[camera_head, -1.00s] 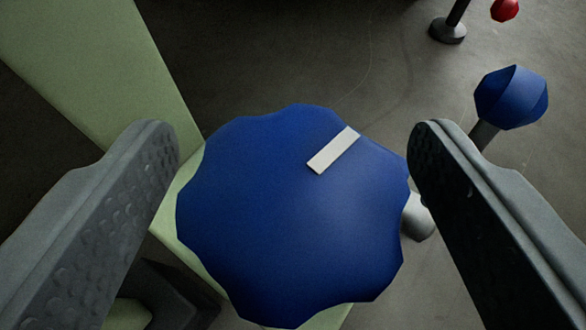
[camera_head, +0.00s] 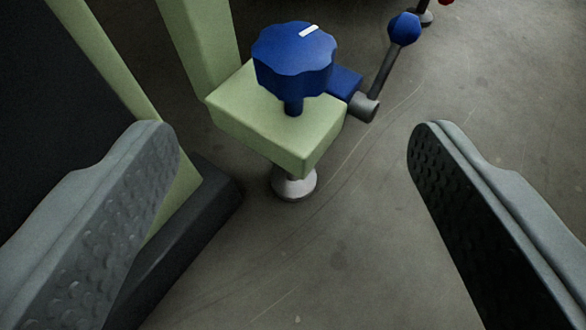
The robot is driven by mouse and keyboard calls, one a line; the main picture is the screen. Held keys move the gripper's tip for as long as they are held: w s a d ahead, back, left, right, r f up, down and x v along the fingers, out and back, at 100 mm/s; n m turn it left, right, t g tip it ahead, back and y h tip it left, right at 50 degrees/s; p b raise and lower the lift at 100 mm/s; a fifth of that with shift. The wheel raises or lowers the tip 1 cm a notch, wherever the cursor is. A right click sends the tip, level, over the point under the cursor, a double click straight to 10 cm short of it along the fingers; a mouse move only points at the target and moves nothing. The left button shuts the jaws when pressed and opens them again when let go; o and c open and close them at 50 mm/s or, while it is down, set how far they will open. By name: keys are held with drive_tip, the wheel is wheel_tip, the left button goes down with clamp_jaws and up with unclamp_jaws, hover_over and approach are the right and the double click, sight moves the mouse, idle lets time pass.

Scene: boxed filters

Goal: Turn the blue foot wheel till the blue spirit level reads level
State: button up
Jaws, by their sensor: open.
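The blue foot wheel (camera_head: 292,58) has a scalloped rim and a white mark on its top. It stands on a short blue stem above a pale green bracket (camera_head: 270,120), in the upper middle of the view. My gripper (camera_head: 292,135) is open and empty. Its two fingers stand wide apart at the left and right, and the wheel is beyond the fingertips, touching neither. A blue spirit level cannot be made out in this view.
A lever with a blue knob (camera_head: 404,28) rises from a grey pivot right of the bracket, by a blue block (camera_head: 343,82). A grey round foot (camera_head: 294,184) is under the bracket. Green posts and a dark panel fill the left. Floor (camera_head: 350,240) is clear at front.

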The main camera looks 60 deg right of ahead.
drive_tip(key=shift+v, duration=2)
